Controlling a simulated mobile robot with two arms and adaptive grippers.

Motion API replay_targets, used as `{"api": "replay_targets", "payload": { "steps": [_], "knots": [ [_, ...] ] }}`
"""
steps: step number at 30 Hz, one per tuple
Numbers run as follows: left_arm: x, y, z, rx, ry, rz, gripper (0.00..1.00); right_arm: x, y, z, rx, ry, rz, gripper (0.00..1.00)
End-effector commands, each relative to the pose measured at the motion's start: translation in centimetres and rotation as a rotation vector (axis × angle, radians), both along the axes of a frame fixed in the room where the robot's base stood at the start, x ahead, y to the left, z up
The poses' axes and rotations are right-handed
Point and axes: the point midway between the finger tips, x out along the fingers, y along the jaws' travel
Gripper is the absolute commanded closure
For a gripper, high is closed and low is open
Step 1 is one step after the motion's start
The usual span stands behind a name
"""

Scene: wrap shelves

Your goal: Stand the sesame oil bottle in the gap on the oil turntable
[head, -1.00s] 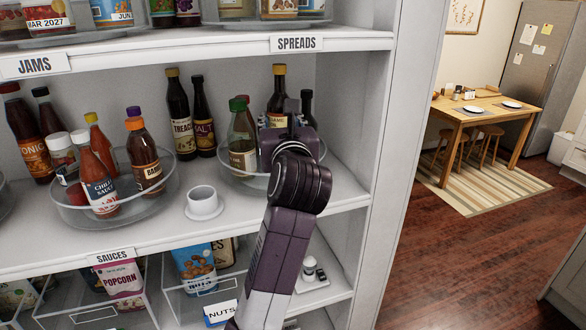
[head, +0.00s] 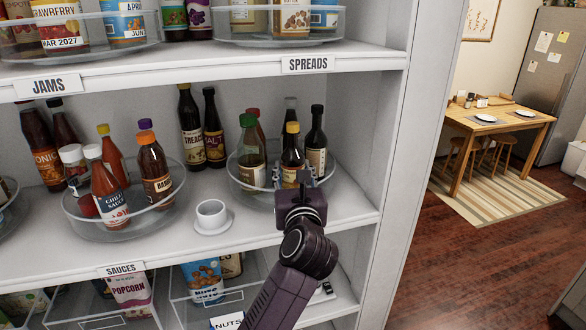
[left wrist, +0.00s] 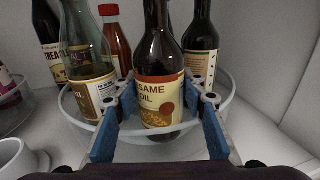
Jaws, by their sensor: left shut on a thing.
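The sesame oil bottle (head: 291,157), dark with a yellow cap, is upright at the front of the clear round oil turntable (head: 243,187). In the left wrist view its cream label (left wrist: 162,98) faces me. My left gripper (head: 292,178) is shut on it, with blue-padded fingers (left wrist: 158,112) on both sides. The bottle's lower end is within the turntable's rim; I cannot tell whether it touches the floor. A green-capped bottle (head: 250,150) stands to its left, a dark bottle (head: 316,145) to its right, and a red bottle (left wrist: 116,42) behind. My right gripper is not in view.
A white cup on a saucer (head: 211,215) stands left of the turntable on the same shelf. Farther left is another turntable (head: 75,222) with sauces. Two dark bottles (head: 191,125) stand behind. The upper shelf edge (head: 220,70) is above, and the side wall is right.

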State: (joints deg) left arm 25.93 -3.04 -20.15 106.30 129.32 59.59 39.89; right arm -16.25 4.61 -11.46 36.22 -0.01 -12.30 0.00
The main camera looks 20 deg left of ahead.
Motion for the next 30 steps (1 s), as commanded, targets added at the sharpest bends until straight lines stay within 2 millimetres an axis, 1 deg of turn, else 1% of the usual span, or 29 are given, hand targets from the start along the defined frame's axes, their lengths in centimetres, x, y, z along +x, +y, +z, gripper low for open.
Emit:
{"api": "replay_targets", "payload": {
  "steps": [4, 8, 9, 13, 20, 23, 26, 30],
  "knots": [
    [0.0, 0.0, 0.2, 0.001, -0.004, 0.0, 1.0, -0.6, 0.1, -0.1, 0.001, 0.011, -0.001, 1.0],
    [0.0, 0.0, -0.2, 0.0, -0.003, 0.0, 1.0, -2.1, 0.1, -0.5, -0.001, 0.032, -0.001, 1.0],
    [0.0, 0.0, -0.3, 0.0, 0.0, 0.0, 0.58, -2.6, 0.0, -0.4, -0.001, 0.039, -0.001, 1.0],
    [0.0, 0.0, -0.2, 0.0, 0.0, 0.0, 0.44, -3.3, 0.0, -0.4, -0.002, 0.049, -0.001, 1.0],
    [0.0, 0.0, -0.2, 0.001, 0.0, 0.0, 0.44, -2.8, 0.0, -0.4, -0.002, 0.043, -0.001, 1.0],
    [0.0, 0.0, 0.3, 0.001, -0.001, 0.001, 0.44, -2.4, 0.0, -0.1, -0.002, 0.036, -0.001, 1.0],
    [-1.1, -0.6, 0.0, -0.001, 0.003, -0.002, 0.44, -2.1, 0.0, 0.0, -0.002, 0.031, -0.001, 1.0],
    [-3.4, -1.5, 0.0, -0.003, 0.002, -0.002, 0.44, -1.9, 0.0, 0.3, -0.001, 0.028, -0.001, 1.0]
  ]
}}
